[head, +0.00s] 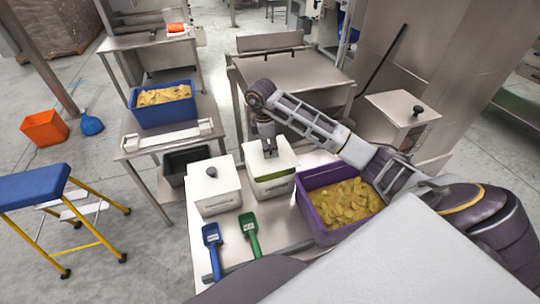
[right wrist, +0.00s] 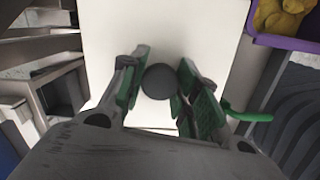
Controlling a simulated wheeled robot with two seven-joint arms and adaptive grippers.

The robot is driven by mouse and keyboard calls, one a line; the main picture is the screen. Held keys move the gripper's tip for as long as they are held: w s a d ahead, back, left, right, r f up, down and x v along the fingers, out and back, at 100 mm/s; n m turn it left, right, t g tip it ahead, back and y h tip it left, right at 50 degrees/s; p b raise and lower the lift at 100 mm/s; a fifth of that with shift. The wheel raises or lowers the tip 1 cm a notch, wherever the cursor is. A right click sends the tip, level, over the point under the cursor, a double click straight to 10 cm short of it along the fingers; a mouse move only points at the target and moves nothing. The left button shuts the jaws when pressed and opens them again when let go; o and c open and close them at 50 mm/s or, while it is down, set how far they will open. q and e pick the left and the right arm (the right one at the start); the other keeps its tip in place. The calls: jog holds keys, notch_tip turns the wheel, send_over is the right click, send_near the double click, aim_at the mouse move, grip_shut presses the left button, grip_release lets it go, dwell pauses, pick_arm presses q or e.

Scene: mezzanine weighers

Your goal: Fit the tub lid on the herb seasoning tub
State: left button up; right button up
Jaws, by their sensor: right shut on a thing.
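The white tub lid (head: 284,157) is over the herb seasoning tub (head: 274,189), which stands on the steel table. A green band shows between the lid and the tub's front wall, and I cannot tell whether the lid touches the rim. My right gripper (head: 268,151) points down from above and is shut on the lid's knob. In the right wrist view, the dark round knob (right wrist: 159,82) sits between the green-padded fingers, with the white lid top (right wrist: 185,30) below. The lid hides most of the tub's opening. My left gripper is not in view.
A lidded white tub (head: 217,197) stands to the left, and a purple crate of yellow food (head: 314,182) to the right. A blue scoop (head: 212,238) and a green scoop (head: 249,229) lie in front. A dark bin (head: 178,163) and blue crate (head: 148,114) are further left.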

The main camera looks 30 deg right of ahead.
jog(key=shift+f, duration=0.2)
jog(key=shift+f+p, duration=0.3)
jog(key=shift+f, duration=1.45)
jog(key=shift+f, duration=0.1)
jog(key=o, duration=1)
jog(key=shift+o, duration=0.2)
jog(key=r, duration=0.7)
jog(key=shift+w+a+r+b, duration=0.15)
jog(key=shift+w+a+b, duration=0.05)
jog(key=shift+a+b, duration=0.2)
jog(key=shift+w+a+r+p, duration=0.1)
jog(key=shift+a+r+p, duration=0.1)
jog(key=shift+r, duration=1.05)
jog(key=shift+a+r+p, duration=0.1)
jog(key=shift+r+p, duration=0.1)
jog(key=shift+r, duration=1)
